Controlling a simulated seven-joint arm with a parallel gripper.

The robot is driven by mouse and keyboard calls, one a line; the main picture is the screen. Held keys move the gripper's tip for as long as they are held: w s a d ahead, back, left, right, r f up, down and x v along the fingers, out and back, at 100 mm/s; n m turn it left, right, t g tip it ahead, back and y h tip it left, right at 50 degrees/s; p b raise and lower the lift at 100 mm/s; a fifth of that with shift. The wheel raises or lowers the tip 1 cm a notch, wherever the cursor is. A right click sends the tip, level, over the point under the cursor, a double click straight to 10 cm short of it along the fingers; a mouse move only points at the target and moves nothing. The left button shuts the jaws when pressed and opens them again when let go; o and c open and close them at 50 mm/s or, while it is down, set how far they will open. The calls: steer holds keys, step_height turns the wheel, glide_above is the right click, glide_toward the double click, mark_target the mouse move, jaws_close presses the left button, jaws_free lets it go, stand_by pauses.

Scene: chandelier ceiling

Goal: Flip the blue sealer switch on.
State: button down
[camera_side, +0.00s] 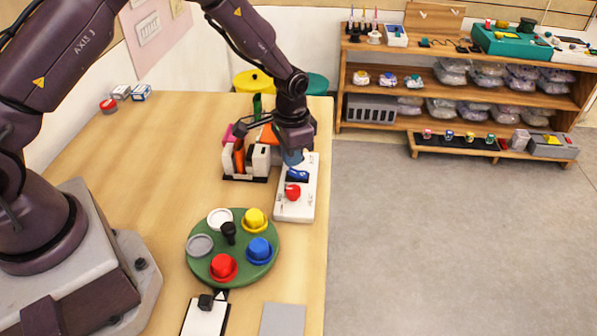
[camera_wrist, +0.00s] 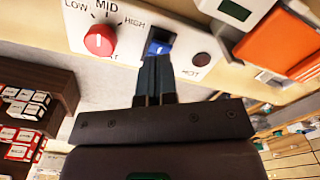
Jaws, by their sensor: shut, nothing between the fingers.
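The sealer is a white panel (camera_side: 307,205) near the right edge of the table, and it also shows at the top of the wrist view (camera_wrist: 128,32). Its blue switch (camera_side: 298,175) sits in a dark frame above the red knob (camera_side: 292,192). In the wrist view, the blue switch (camera_wrist: 159,48) lies right at my fingertips, beside the red knob (camera_wrist: 99,40) with LOW, MID and HIGH marks. My gripper (camera_wrist: 156,62) is shut and empty, with its tips at or very close to the switch. Contact cannot be told. A dark red round light (camera_wrist: 201,59) marked HOT is beside the switch.
A holder with white and orange items (camera_side: 247,160) stands left of the sealer. A green round tray (camera_side: 213,268) with colored lids is in front. A clipboard (camera_side: 204,318) and grey pad (camera_side: 282,320) lie nearer. Shelves (camera_side: 455,70) stand beyond the table. The table's middle left is clear.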

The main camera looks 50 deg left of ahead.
mark_target(292, 171)
steer(key=shift+f, duration=1.3)
stand_by(0.4)
steer(key=shift+r, duration=3.5)
steer(key=s+r+n+t, duration=0.3)
steer(key=s+r+t, duration=0.2)
steer(key=s+r, duration=1.9)
steer(key=shift+s+a+r+t, duration=0.2)
steer(key=shift+s+r+t, duration=0.1)
steer(key=shift+s, duration=0.05)
